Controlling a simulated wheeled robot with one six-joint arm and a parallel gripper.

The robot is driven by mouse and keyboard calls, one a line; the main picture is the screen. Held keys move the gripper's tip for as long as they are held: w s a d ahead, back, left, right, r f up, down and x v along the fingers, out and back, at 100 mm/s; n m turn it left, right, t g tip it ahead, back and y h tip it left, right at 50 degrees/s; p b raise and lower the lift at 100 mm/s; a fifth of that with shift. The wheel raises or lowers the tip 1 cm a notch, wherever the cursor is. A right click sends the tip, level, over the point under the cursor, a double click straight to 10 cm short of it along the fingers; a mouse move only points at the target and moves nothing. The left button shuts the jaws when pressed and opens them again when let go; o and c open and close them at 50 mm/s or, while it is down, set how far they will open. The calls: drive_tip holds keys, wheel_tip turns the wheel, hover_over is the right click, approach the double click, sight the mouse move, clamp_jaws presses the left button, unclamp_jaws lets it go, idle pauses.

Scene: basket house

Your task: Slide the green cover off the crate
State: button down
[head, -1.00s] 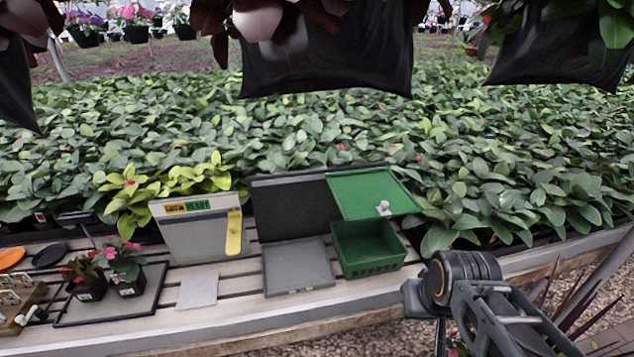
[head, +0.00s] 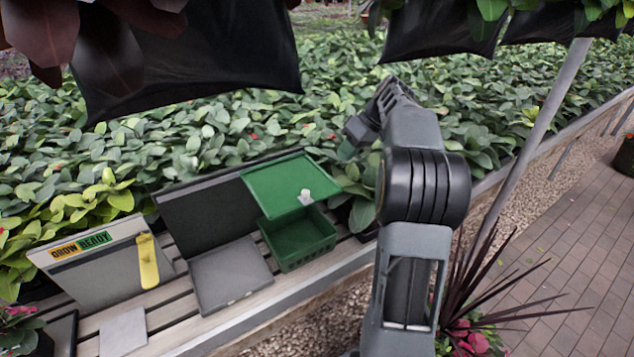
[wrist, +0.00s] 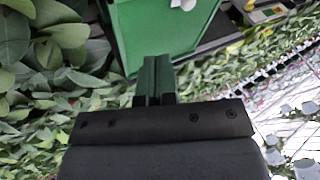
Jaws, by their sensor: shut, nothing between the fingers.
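My gripper (head: 345,151) is beyond the cover's right edge, apart from the knob. In the wrist view my gripper (wrist: 158,78) is shut and empty, with the green cover (wrist: 160,35) just ahead of its tips and the white knob (wrist: 184,4) at the top edge.
Left of the crate are a grey open-lidded box (head: 228,275) and a sign board (head: 95,270) with a yellow handle. Dense plants (head: 240,130) fill the area behind. Black hanging pots (head: 190,60) hang overhead. Gravel and a brick path lie to the right.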

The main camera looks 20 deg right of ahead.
drive_tip(key=x, duration=0.9)
drive_tip(key=shift+w+f+p, duration=0.25)
drive_tip(key=shift+f+p, duration=0.05)
drive_tip(key=shift+p, duration=0.1)
drive_tip(key=shift+s+a+f, duration=0.1)
drive_tip(key=shift+s+a, duration=0.1)
drive_tip(key=shift+a, duration=0.35)
drive_tip(key=shift+s+a, duration=0.15)
drive_tip(key=shift+a, duration=0.35)
drive_tip(key=shift+s+a+f+p, duration=0.2)
drive_tip(key=shift+a+p, duration=0.15)
drive_tip(key=shift+a, duration=0.35)
